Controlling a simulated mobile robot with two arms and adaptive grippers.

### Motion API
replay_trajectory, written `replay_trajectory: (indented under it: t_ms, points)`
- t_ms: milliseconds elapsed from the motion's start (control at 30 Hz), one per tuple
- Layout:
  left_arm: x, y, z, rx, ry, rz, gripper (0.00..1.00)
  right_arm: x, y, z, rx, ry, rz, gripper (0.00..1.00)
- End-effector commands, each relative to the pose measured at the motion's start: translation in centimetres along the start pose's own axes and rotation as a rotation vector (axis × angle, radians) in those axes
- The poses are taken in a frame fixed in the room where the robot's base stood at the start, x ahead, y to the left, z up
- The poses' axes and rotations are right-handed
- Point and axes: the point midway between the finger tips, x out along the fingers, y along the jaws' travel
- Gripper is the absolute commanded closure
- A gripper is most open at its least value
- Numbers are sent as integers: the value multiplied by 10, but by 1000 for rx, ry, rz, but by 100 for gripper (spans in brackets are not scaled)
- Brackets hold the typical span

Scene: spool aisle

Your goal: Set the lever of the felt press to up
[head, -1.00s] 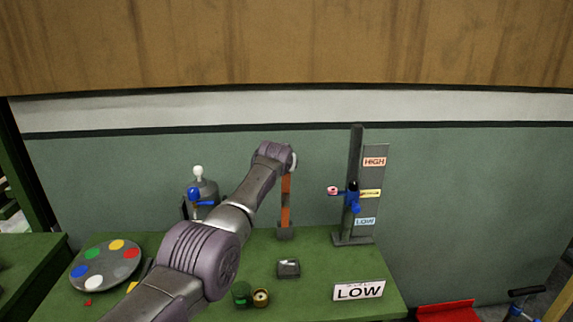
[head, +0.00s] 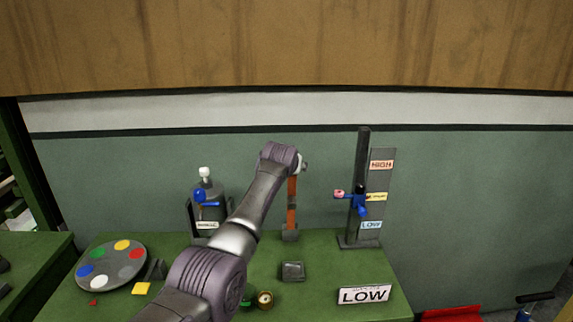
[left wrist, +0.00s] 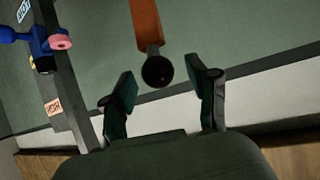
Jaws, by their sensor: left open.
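An orange lever-like bar (head: 292,205) stands upright on a small dark base at the back of the green table. In the left wrist view, which is upside down, the orange bar (left wrist: 146,22) ends in a round black knob (left wrist: 157,71). My left gripper (left wrist: 163,92) is open, with the knob just in front of and between its fingertips, not gripped. In the head view my wrist hides the bar's top. A dark grey machine (head: 207,212) with a white knob and blue handle stands to the left; its label is unreadable. No readable label identifies the felt press. My right gripper is not seen.
A gauge post (head: 362,215) with HIGH and LOW labels and a blue slider stands on the right. A LOW sign (head: 364,295), a small grey box (head: 292,271) and a round colour palette (head: 111,264) are on the table. A wall is close behind.

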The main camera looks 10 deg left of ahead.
Motion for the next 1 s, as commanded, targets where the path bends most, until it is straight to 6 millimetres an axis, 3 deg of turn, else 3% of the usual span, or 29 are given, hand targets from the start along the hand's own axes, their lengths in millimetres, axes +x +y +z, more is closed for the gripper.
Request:
replay_trajectory:
  t_ms: [600,800,1000]
  points:
    - [-86,-1,2,0,0,0,41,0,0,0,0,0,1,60]
    - [-99,-1,2,0,-1,0,41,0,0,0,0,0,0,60]
    - [-101,-2,2,0,-3,0,41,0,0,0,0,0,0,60]
